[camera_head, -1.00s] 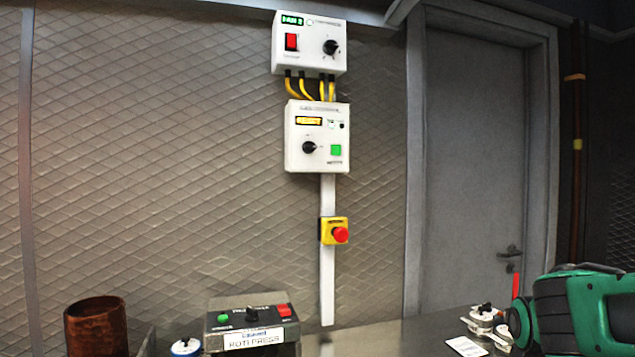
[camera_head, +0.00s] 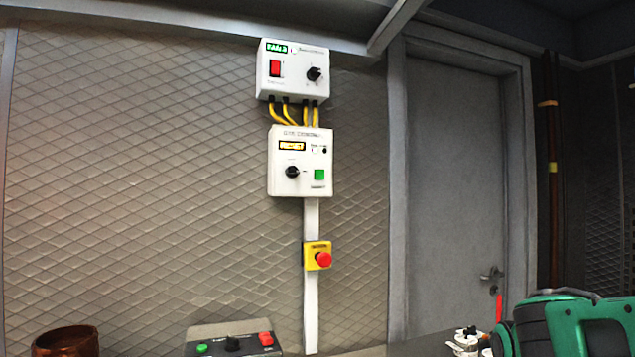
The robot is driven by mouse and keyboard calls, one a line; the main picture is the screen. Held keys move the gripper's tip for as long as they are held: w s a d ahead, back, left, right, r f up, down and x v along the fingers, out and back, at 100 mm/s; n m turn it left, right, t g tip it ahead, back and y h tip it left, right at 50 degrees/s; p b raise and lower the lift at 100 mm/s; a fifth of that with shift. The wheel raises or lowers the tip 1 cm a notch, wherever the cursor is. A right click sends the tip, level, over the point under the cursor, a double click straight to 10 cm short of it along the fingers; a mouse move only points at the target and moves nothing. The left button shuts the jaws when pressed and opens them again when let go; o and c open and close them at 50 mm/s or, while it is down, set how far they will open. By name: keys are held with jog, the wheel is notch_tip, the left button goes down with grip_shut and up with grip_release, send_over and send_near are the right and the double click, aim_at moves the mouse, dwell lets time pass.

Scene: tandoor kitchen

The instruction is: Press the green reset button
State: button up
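The box also has a lit amber display (camera_head: 292,146) that seems to read RESET and a black knob (camera_head: 292,171). Nothing touches or covers the green button. My gripper's fingers do not show in this view. A green and black rounded body, which looks like part of my arm, is at the bottom right, well apart from the box.
Above is a white box (camera_head: 267,83) with a red switch, joined by yellow cables. Below is a red emergency stop (camera_head: 323,259) on yellow. A counter box (camera_head: 215,349) has green and red buttons. A brown pot (camera_head: 67,343) is left, a grey door (camera_head: 450,180) right.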

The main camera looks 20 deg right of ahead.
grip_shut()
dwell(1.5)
